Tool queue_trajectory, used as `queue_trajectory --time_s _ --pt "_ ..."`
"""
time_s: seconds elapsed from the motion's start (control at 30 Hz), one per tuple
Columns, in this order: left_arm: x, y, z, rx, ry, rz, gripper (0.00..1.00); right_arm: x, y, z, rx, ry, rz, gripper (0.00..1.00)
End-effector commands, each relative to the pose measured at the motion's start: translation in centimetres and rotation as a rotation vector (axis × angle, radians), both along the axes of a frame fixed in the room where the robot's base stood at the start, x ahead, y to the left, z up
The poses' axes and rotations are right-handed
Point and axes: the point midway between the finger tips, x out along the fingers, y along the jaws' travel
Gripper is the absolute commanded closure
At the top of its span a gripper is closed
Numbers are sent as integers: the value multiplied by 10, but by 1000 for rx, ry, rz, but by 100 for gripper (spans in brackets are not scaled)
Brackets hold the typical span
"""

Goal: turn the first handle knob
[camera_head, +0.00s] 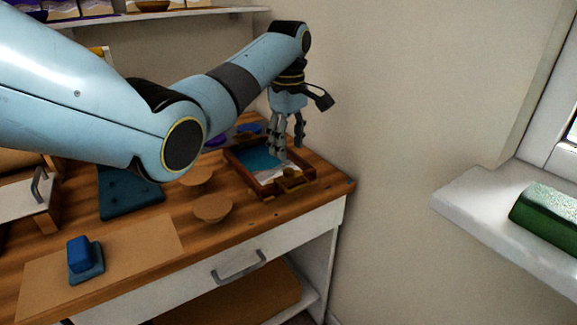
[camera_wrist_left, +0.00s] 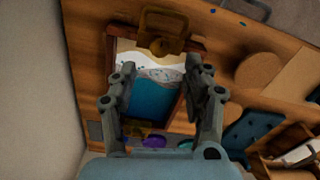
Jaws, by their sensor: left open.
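A wooden tray (camera_head: 236,165) with a blue and white resin-like surface lies near the right end of the wooden bench. A brown handle (camera_head: 291,181) sits on its near edge. In the left wrist view this handle (camera_wrist_left: 178,17) is at the top, with a round knob-like part (camera_wrist_left: 160,46) facing the tray's inside. A second brownish handle (camera_wrist_left: 140,129) shows at the opposite end, partly hidden by a finger. My left gripper (camera_head: 290,147) points down above the tray, open and empty, its fingers apart from the handle. My right gripper is not in view.
Two round wooden discs (camera_head: 213,209) stand left of the tray. A dark blue mat (camera_head: 130,197) and a blue block (camera_head: 79,254) on a brown sheet lie farther left. A wall rises on the right; a shelf (camera_head: 165,14) hangs above the bench.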

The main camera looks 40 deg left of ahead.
Motion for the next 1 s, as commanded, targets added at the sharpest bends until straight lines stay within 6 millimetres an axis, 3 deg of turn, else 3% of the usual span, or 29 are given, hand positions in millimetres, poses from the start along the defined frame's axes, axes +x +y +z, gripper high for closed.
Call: queue_trajectory --time_s 0.1,0.3,0.7,1.0 --pt "-1 -1 -27 0 4 -1 51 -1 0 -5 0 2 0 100" --pt "-1 -1 -53 0 1 -1 51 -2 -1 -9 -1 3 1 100" --pt "0 0 -60 0 -1 -2 52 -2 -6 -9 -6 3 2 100" --pt "0 0 -60 0 -1 -2 91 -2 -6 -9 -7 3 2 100"
